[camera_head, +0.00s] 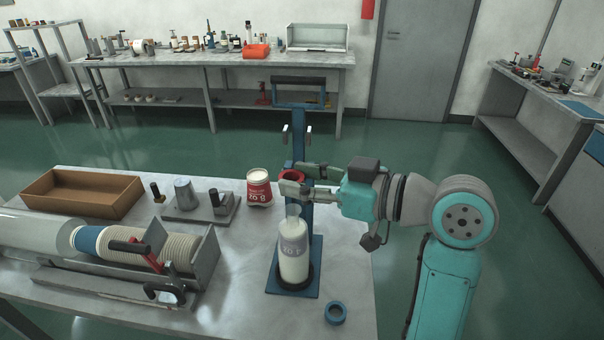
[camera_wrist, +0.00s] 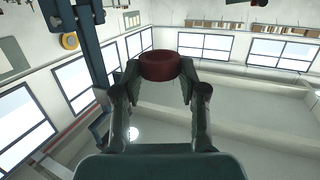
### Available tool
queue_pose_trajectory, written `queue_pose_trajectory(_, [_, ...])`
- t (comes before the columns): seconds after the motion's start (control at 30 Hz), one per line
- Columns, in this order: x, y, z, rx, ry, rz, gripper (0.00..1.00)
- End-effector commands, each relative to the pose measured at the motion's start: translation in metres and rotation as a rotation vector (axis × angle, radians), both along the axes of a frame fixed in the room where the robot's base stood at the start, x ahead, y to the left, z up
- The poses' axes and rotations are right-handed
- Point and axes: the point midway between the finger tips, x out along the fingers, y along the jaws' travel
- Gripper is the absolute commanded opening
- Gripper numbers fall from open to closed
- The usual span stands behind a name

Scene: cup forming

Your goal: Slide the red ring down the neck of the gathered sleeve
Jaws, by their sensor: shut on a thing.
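My gripper (camera_head: 302,178) is shut on the red ring (camera_head: 291,175). The ring also shows between the fingertips in the wrist view (camera_wrist: 160,66). Whether the ring is exactly centred over the neck I cannot tell. The sleeve does not show in the wrist view.
The blue stand's post (camera_head: 299,135) rises close behind the ring. A blue ring (camera_head: 336,312) lies at the table's front right. A red-labelled cup (camera_head: 259,187), a brown tray (camera_head: 82,193) and a long tube fixture (camera_head: 150,262) are to the left.

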Motion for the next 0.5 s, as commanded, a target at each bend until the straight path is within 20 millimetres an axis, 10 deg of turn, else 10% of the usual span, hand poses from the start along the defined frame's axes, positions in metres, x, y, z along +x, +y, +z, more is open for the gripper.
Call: queue_pose_trajectory(0.5, [0.000, 0.000, -0.041, 0.000, 0.002, 0.001, 0.26])
